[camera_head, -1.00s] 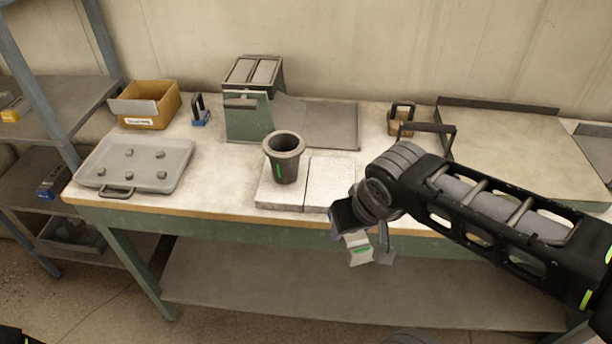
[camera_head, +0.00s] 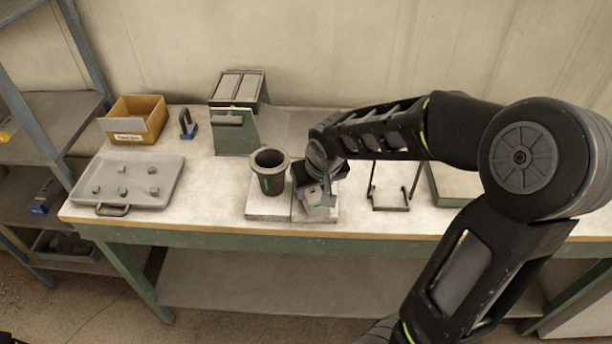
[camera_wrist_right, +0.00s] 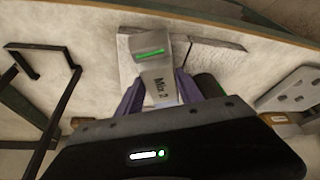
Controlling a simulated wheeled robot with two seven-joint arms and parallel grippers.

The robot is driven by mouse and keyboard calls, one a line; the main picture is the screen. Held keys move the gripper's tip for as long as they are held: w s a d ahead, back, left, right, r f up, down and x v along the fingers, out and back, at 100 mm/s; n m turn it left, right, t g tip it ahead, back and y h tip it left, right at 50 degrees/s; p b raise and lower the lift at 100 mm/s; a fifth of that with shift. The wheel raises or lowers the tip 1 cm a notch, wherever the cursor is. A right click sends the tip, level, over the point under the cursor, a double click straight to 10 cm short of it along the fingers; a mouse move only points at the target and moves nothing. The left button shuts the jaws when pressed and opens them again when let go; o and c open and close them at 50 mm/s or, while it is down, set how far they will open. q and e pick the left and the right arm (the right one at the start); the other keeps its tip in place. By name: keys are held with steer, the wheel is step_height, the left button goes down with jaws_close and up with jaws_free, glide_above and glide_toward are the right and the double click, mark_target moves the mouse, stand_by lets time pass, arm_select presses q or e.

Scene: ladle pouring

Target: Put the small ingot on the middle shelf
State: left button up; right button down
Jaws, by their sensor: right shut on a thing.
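My right gripper (camera_head: 314,196) is shut on a light grey block (camera_head: 318,206) with a green stripe. In the right wrist view the gripper (camera_wrist_right: 160,88) has purple fingers on both sides of the block (camera_wrist_right: 153,52), which reads "Mix 2". The block is over the right white slab (camera_head: 327,215); I cannot tell if it touches. I cannot tell whether it is the small ingot. Several small grey lumps lie on the grey tray (camera_head: 118,205) at the left. The shelf rack's middle shelf (camera_head: 15,207) is at the far left.
A dark pot (camera_head: 270,178) stands on the left white slab (camera_head: 262,213), close beside my right gripper. Behind are a cardboard box (camera_head: 150,118) and a green stand (camera_head: 235,132). A black wire frame (camera_head: 390,207) is to the right.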

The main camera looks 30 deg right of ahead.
steer(key=shift+w, duration=0.15)
steer(key=shift+w+r, duration=0.1)
steer(key=shift+w, duration=0.1)
steer(key=w, duration=0.1)
steer(key=w+d+p, duration=0.1)
steer(key=w, duration=0.1)
steer(key=shift+w, duration=0.2)
steer(key=shift+s+f, duration=0.1)
steer(key=shift+f, duration=0.7)
steer(key=shift+f, duration=0.25)
steer(key=c, duration=0.8)
jaws_free()
steer(key=shift+o, duration=0.2)
steer(key=shift+r, duration=0.15)
